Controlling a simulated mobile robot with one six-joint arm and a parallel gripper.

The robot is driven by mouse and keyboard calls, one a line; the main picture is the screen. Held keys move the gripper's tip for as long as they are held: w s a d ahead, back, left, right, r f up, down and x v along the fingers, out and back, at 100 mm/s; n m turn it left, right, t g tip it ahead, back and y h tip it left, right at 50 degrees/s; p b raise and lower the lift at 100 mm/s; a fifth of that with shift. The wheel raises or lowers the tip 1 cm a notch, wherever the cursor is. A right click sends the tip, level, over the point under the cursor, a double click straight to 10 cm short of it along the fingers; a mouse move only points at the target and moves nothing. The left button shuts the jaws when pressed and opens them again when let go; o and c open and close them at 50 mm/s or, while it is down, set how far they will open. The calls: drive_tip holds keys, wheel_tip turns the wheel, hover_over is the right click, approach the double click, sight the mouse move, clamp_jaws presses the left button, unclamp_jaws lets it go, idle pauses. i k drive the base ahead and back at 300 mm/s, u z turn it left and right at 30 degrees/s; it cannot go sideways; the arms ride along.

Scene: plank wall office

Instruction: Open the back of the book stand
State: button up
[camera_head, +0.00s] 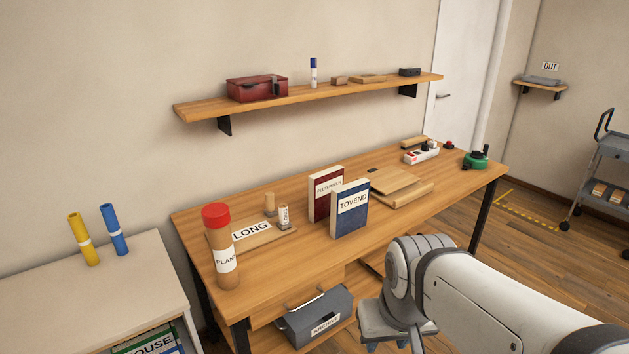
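What looks like the book stand (412,196) lies on the wooden table, right of the two books. It is made of flat light-wood boards, and its upper board (394,178) lies folded down nearly flat, with a small dark mark near its far edge. My gripper (387,346) is low at the bottom of the view, in front of the table and well apart from the stand. Only small bluish parts of its end show, so I cannot see whether its fingers are open or shut.
A blue book (350,212) and a red book (322,196) stand upright left of the stand. A power strip (421,154) and a green tape dispenser (476,160) are behind it to the right. The table's front right part is clear. A shelf (300,97) hangs above.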

sight(387, 180)
drive_tip(key=u, duration=0.4)
drive_tip(key=k, duration=0.3)
drive_tip(key=z, duration=1.4)
drive_tip(key=i, duration=2.8)
drive_tip(key=u, duration=0.75)
drive_tip(key=k, duration=0.9)
drive_tip(key=u, duration=0.2)
drive_tip(key=i, duration=0.65)
